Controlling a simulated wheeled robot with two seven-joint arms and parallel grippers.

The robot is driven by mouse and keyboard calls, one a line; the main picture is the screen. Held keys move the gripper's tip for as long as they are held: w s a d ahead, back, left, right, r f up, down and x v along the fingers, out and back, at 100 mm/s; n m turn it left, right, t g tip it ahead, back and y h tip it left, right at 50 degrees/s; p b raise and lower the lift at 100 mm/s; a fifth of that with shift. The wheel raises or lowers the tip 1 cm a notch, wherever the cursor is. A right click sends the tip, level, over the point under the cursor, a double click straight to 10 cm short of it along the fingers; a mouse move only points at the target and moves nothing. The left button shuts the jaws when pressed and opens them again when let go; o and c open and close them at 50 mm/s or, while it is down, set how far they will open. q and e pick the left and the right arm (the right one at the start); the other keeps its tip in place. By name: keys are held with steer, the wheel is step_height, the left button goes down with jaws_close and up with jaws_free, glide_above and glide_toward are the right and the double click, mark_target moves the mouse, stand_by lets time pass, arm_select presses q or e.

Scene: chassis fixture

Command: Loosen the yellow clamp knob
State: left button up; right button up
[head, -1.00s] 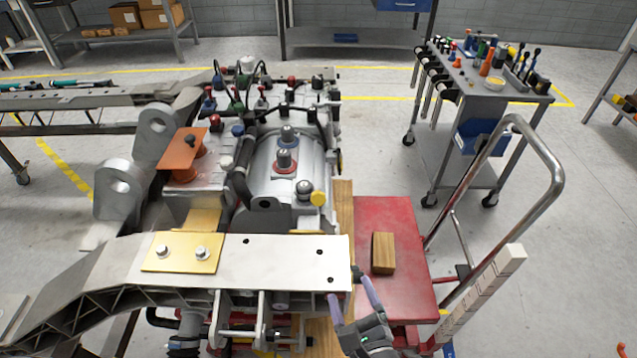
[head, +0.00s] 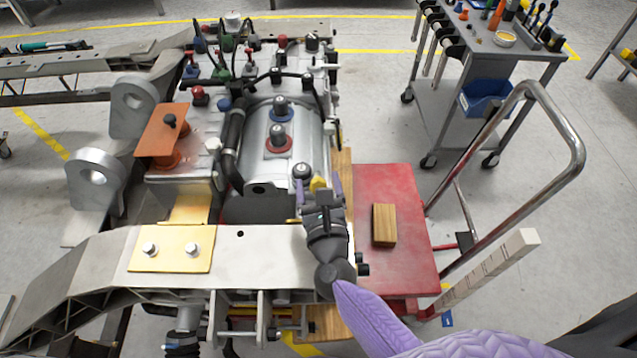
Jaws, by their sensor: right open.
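The yellow clamp knob (head: 319,183) is on the near right side of the grey cylindrical housing (head: 270,155), beside a dark round fitting (head: 302,172). My right gripper (head: 320,184) is open, with its purple fingertips on the left and right of the knob. Whether the fingers touch the knob cannot be told. The gripper body hides the near side of the knob. My left gripper is not in view.
A pale metal beam with a gold plate (head: 172,249) lies in front of the housing. A red cart (head: 405,235) with a wooden block (head: 384,225) and a bent metal handle (head: 570,140) stands at right. A grey tool trolley (head: 500,55) is behind it.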

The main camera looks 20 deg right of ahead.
steer(key=shift+c, duration=0.6)
jaws_close()
